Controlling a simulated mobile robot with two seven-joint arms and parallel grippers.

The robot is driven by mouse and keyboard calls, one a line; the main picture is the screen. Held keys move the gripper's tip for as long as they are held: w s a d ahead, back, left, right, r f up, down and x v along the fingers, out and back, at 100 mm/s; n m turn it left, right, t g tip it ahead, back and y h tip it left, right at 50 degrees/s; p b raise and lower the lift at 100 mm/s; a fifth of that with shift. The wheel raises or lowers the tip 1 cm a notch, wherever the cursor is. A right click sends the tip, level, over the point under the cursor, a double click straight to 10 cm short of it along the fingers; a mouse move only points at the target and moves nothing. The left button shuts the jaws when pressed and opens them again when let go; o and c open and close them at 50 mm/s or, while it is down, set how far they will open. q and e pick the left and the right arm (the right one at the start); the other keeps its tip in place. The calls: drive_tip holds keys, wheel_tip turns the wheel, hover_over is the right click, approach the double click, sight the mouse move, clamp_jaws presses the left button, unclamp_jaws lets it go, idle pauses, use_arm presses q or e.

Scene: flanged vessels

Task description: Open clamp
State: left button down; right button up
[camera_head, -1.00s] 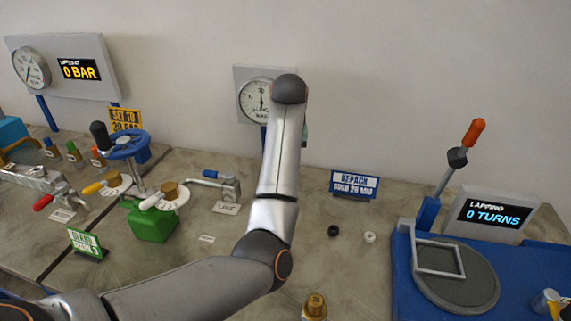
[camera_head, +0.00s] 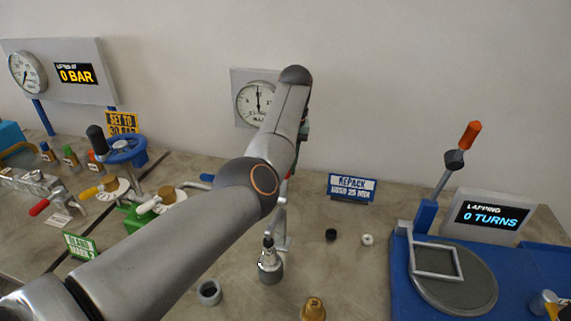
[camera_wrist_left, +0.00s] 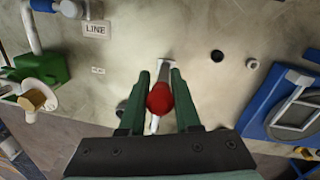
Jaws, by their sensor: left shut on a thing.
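My left gripper (camera_wrist_left: 160,76), with dark green fingers, is shut on a red-tipped handle (camera_wrist_left: 160,98) in the left wrist view. A thin pale metal bar shows beyond and below the red tip. In the head view my left arm hides most of the gripper. Below it stands a metal clamp (camera_head: 280,226) with a bright upright part, and a small grey metal cylinder (camera_head: 269,268) is at its foot. I cannot tell how the handle joins the clamp, or whether the clamp is open. My right gripper is not in view.
A grey ring (camera_head: 209,292) and a brass weight (camera_head: 313,309) lie at the front. A black ring (camera_head: 331,234) and a white ring (camera_head: 367,239) lie right of the clamp. A blue lapping station (camera_head: 400,275) stands at the right, and green and blue valve gear at the left.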

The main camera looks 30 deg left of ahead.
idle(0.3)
use_arm(q)
drive_tip(key=c, duration=0.6)
unclamp_jaws()
